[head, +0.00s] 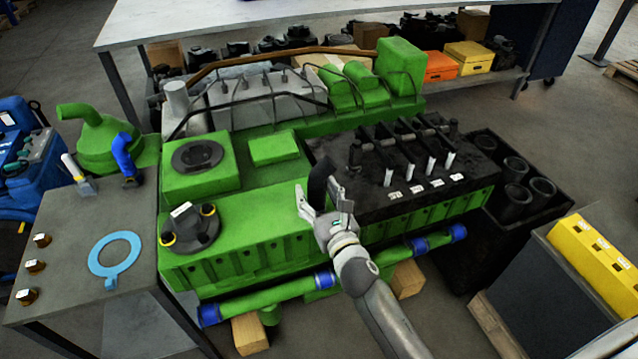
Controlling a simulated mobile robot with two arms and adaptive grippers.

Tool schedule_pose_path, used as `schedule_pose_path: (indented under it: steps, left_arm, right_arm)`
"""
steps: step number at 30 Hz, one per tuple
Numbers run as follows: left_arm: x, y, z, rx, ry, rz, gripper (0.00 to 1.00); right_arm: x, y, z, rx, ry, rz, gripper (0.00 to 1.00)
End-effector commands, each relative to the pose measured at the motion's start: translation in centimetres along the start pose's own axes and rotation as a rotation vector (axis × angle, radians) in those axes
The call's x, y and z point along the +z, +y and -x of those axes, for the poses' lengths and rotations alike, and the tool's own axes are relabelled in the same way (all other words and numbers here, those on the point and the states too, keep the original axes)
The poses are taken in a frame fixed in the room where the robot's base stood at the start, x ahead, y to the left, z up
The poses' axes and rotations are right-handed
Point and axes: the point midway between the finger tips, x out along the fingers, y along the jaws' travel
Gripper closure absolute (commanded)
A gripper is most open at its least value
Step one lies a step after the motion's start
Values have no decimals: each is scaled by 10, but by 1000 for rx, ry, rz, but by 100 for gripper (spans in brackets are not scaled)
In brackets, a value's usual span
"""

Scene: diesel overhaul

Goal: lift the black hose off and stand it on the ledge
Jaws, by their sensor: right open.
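The black hose (320,181) is a short, curved, dark piece near the middle of the head view, against the green engine block (262,247) and the left end of its black top. My right gripper (324,200) comes up from the lower right. Its fingers are apart, one on each side of the hose's lower part. I cannot tell whether they touch it. The gripper hides the hose's lower end, so what it rests on is unclear. No surface is clearly marked as the ledge. My left gripper is out of view.
A grey bench (75,240) at left holds a blue elbow hose (125,155), a light-blue ring gasket (93,262), a brush and brass fittings. Valve gear (405,145) rises right of the hose.

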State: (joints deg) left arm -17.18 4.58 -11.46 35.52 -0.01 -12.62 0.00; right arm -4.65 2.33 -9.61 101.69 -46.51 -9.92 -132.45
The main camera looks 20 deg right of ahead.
Motion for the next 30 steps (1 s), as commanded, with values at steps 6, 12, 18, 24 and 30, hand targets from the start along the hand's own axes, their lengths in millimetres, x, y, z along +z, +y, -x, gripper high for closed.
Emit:
schedule_pose_path:
  steps: [6, 12, 18, 24, 30]
  left_arm:
    - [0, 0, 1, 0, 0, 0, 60]
    - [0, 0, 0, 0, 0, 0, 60]
    - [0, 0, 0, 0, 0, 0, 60]
    - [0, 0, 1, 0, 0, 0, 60]
    - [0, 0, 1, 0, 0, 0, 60]
  right_arm:
    - [0, 0, -8, 0, 0, -1, 42]
    - [0, 0, -7, 0, 1, -1, 52]
    - [0, 0, -7, 0, 1, -1, 78]
    - [1, 0, -7, 1, -2, -1, 100]
    - [2, 0, -7, 1, -2, -1, 100]
